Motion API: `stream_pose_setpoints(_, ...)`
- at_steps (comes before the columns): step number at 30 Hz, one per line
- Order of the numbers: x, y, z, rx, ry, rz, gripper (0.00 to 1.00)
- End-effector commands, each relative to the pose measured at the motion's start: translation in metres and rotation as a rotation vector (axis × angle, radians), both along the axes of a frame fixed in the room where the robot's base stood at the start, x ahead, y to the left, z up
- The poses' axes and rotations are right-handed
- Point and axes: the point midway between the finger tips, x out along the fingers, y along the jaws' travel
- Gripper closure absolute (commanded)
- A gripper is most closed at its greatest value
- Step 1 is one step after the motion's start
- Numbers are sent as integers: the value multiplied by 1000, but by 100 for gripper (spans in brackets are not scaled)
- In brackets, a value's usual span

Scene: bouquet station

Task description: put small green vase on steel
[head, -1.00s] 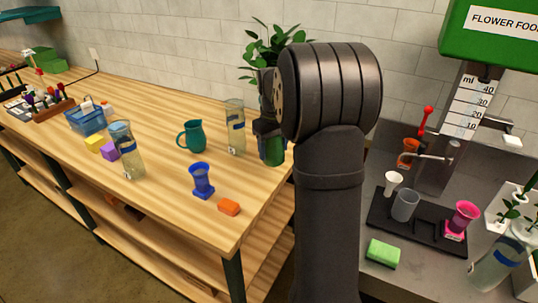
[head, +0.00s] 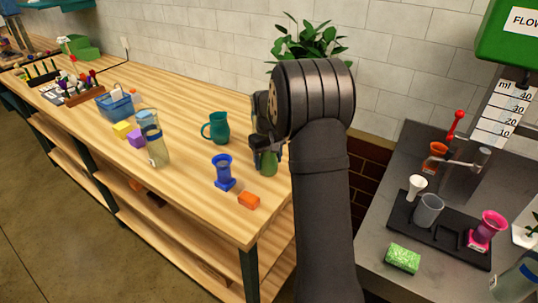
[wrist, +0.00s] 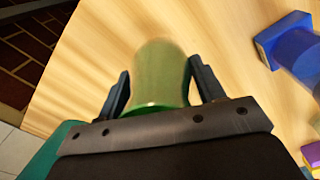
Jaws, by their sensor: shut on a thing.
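The small green vase (head: 269,163) is between the jaws of my gripper (head: 262,142), over the right part of the wooden table. In the wrist view the green vase (wrist: 160,75) fills the space between the two fingers of my gripper (wrist: 160,88), which are shut on it. My arm hides part of it in the head view. I cannot tell whether its base touches the wood. The grey steel counter (head: 450,284) is on the right, beyond my arm and apart from the vase.
A blue vase (head: 223,170) and an orange block (head: 249,201) stand near the table's front edge. A teal pitcher (head: 216,127) is behind them. On the counter, a black tray (head: 400,218) holds cups, with a green sponge (head: 402,258) in front. The counter's front left is bare.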

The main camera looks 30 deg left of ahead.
Motion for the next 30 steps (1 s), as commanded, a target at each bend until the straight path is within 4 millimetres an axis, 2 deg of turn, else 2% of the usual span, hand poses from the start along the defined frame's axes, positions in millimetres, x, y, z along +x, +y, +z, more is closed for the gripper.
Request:
stream_pose_setpoints(14, 0, 0, -4, 1, -2, 0, 82)
stream_pose_setpoints(15, 0, 0, -5, 1, 0, 0, 32)
stream_pose_setpoints(18, 0, 0, -5, 0, 0, 0, 16)
stream_pose_setpoints(26, 0, 0, -4, 0, 0, 0, 16)
stream_pose_setpoints(30, 0, 0, 5, 0, -1, 0, 16)
